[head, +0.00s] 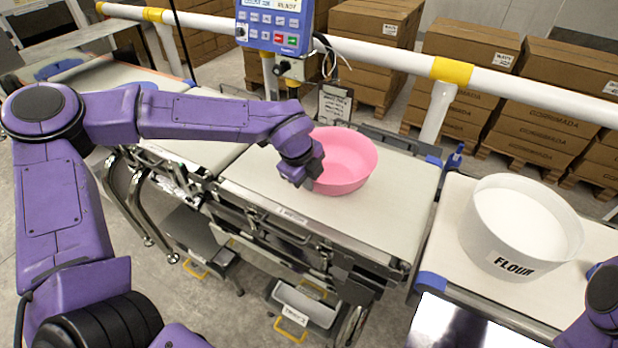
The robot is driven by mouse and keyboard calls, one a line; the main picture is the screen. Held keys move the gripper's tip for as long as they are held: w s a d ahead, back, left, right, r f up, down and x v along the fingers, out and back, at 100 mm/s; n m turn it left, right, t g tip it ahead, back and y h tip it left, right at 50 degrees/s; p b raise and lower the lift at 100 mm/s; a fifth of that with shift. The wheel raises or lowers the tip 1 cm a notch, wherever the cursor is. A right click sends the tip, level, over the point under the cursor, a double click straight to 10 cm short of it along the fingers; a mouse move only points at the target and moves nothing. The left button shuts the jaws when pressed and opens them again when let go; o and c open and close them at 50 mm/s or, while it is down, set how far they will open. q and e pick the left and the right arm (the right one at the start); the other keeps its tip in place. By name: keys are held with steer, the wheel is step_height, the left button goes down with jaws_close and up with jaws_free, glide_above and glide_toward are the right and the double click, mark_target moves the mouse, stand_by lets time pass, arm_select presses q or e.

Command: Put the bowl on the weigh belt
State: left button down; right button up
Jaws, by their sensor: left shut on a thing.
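The pink bowl (345,160) is upright at the middle belt section, which is the weigh belt (390,225). It appears to be on the belt surface or just above it; I cannot tell which. My left gripper (307,180) is shut on the bowl's near left rim, and its fingers are partly hidden by the wrist. My right arm (603,300) shows only in part at the right edge, and its fingertips cannot be made out.
A white tub marked FLOUR (520,230) stands on the right belt (455,235). A blue control panel (275,22) and a white rail (390,60) with yellow bands are behind the belts. Boxes on pallets (480,70) stand farther back. The weigh belt's right part is clear.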

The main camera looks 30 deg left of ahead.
arm_select(q)
steer(key=c, duration=1.3)
jaws_free()
steer(key=shift+o, duration=0.2)
steer(key=b+v, duration=0.1)
steer(key=v, duration=1.1)
steer(key=shift+r, duration=0.1)
